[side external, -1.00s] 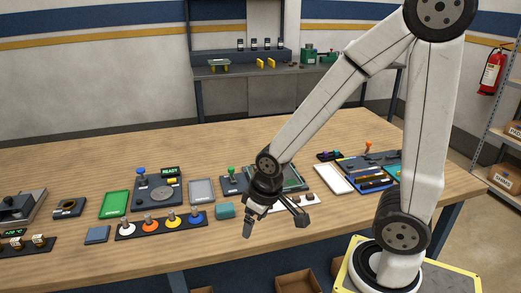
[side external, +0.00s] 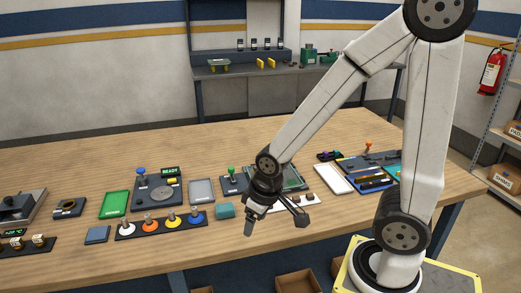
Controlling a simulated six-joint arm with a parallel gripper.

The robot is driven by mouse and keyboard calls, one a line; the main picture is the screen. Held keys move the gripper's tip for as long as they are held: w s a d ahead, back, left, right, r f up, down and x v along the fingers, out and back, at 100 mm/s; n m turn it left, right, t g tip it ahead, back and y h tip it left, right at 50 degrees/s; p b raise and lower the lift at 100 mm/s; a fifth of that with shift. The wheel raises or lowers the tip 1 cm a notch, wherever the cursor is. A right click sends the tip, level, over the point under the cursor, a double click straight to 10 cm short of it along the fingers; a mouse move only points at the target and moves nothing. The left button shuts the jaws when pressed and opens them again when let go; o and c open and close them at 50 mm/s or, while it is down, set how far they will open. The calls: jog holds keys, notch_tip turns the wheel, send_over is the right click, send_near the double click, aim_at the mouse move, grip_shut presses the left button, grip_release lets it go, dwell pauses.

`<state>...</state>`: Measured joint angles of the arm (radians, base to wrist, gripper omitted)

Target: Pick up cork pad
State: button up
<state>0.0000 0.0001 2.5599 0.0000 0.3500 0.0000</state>
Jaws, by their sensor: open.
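I cannot make out a cork pad for certain in the side external view; it may be hidden behind my gripper or too small to tell. My gripper (side external: 275,222) hangs over the front edge of the wooden table (side external: 350,226), pointing down. Its two dark fingers are spread wide, with nothing seen between them.
A white tray (side external: 333,179) and a blue tool tray (side external: 368,178) lie to the right.

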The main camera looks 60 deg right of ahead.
jog(key=m+g, duration=0.3)
jog(key=m, duration=0.7)
send_over(297, 198)
notch_tip(297, 198, down, 6)
jog(key=shift+f, duration=1.45)
jog(key=shift+f, duration=0.1)
jog(key=shift+f, duration=2.45)
